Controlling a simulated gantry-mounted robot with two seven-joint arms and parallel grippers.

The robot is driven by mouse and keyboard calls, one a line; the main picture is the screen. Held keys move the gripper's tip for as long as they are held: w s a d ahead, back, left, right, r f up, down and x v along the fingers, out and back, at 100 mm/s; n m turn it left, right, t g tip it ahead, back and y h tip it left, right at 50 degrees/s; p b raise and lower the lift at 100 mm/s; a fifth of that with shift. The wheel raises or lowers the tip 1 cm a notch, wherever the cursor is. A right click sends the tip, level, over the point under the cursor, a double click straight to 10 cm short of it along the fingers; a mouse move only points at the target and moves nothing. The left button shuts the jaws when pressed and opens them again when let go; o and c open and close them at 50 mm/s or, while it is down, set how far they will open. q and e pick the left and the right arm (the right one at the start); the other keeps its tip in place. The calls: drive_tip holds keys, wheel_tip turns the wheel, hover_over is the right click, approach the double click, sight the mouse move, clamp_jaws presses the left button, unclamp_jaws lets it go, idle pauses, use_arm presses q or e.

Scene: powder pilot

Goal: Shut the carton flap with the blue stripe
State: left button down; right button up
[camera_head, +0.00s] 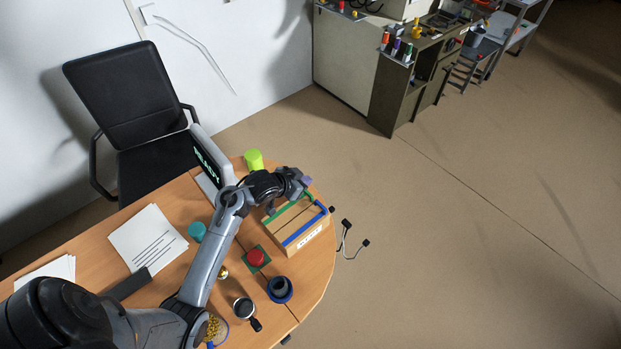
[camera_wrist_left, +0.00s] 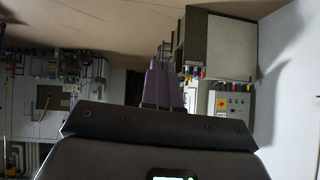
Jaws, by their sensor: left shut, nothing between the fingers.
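A brown carton (camera_head: 283,243) stands near the right end of the wooden table in the head view. A flap with a blue stripe (camera_head: 305,231) is on its front right side, and a green stripe (camera_head: 276,214) runs along its far left side. I cannot tell the exact angle of the blue-striped flap. My left gripper (camera_head: 307,181) is above and beyond the carton's far edge, apart from the blue stripe. Its purple fingers also show in the left wrist view (camera_wrist_left: 161,85), shut together and empty. The wrist view does not show the carton. My right gripper is not in view.
A red button on a green base (camera_head: 256,257), a blue-rimmed dark bowl (camera_head: 280,290) and a dark mug (camera_head: 243,308) stand near the carton. A lime cup (camera_head: 254,160) and teal cup (camera_head: 197,231) are on the table.

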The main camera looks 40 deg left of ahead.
use_arm(q)
drive_tip(key=s+d+f+g, duration=0.1)
drive_tip(key=s+d+f, duration=0.2)
drive_tip(key=s+f, duration=0.1)
hover_over(321, 204)
drive_tip(key=s, duration=0.3)
wheel_tip(321, 204, down, 6)
drive_tip(key=f, duration=0.3)
drive_tip(key=shift+w+f+b, duration=0.1)
drive_tip(key=shift+w+b, duration=0.2)
drive_tip(key=shift+b, duration=0.1)
drive_tip(key=shift+f, duration=0.55)
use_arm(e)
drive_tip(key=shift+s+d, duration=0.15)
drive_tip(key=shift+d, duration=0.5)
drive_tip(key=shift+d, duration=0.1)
use_arm(q)
drive_tip(key=shift+a+f, duration=0.1)
drive_tip(key=shift+f, duration=0.15)
drive_tip(key=shift+r, duration=0.1)
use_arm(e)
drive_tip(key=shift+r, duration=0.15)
